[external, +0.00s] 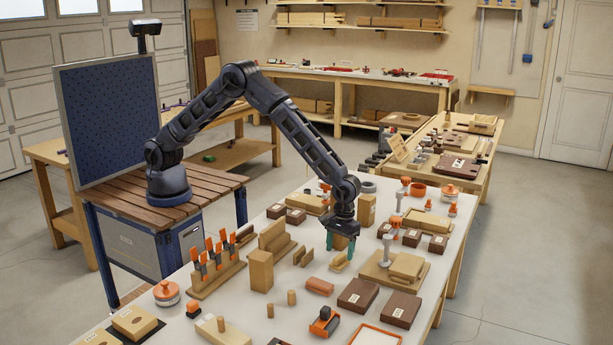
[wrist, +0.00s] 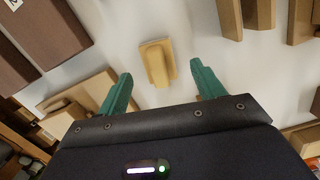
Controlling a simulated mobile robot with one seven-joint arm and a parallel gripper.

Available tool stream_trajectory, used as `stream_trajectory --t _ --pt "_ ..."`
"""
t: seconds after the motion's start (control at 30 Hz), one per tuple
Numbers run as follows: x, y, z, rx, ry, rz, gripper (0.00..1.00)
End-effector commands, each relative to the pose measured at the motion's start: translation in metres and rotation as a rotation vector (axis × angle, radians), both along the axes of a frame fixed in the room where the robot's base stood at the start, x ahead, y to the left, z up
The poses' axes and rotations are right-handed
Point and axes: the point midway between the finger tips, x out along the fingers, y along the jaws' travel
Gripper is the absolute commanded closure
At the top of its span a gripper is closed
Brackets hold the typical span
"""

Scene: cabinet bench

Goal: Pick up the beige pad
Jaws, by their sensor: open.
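A small beige block (wrist: 155,64) with a raised strip along it, which looks like the beige pad, lies on the white bench top. In the wrist view it sits ahead of and between the teal fingertips, touching neither. My gripper (wrist: 162,74) is open and empty. In the external view my gripper (external: 340,256) points down over the middle of the bench.
Dark brown boxes (external: 358,295) stand at the front right. Wooden blocks (external: 261,270) and a rack of orange-handled tools (external: 217,265) stand to the left. A stepped wooden stack (external: 394,269) stands close on the right. Bare white bench shows around the pad.

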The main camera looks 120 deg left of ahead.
Motion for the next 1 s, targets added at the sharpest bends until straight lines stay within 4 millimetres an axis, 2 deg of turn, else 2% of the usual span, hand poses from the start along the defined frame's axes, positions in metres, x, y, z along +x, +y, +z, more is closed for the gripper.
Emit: stream_trajectory --t 0.2,0.5,0.7,0.77,1.0 --pt "0.002 -0.003 -0.031 -0.001 0.002 0.000 0.32" --pt "0.002 -0.003 -0.036 0.000 0.000 -0.001 0.32" --pt "0.002 -0.003 -0.036 0.000 0.000 -0.001 0.72" --pt "0.002 -0.003 -0.036 0.000 0.000 -0.001 0.81" --pt "0.002 -0.003 -0.036 0.000 0.000 -0.001 0.81"
